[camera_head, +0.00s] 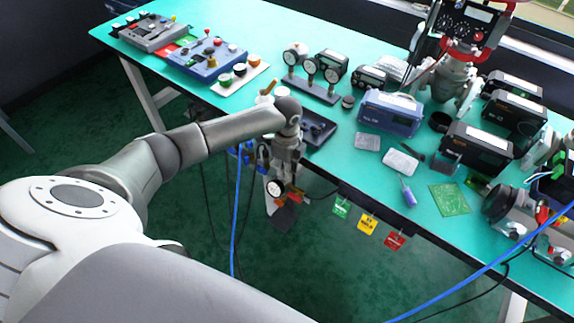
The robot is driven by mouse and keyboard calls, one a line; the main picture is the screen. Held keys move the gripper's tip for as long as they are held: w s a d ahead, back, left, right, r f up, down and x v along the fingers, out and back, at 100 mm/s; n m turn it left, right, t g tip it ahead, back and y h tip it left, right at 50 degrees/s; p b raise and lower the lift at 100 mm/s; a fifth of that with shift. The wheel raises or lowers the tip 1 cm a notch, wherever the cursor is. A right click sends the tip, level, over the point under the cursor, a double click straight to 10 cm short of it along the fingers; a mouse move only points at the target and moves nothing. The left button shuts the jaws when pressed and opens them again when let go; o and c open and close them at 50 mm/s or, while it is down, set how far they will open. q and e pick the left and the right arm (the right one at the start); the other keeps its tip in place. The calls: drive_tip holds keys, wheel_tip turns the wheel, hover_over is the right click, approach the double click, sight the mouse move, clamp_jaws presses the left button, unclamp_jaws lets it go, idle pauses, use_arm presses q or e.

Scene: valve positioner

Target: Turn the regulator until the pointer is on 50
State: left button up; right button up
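My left arm reaches across to the table's front edge, and its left gripper (283,167) points down there. A small round white-faced gauge (274,188) sits just below the gripper, with red and orange parts beside it and a dark block (285,217) hanging under it; this looks like the regulator. The gauge is too small to read its pointer. The gripper overlaps the top of this assembly; whether its fingers are open, or touch the knob, cannot be told. A valve with a positioner (468,22) stands at the back right. My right gripper is not in view.
The green table (282,32) holds a blue control box (207,60), a gauge stand (310,88), a blue meter (390,112) and several black instruments. Coloured tags (367,222) hang from the front edge. A blue hose (480,272) crosses the lower right.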

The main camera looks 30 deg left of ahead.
use_arm(q)
wheel_tip(320, 180, up, 12)
drive_tip(key=shift+f, duration=0.2)
idle(0.5)
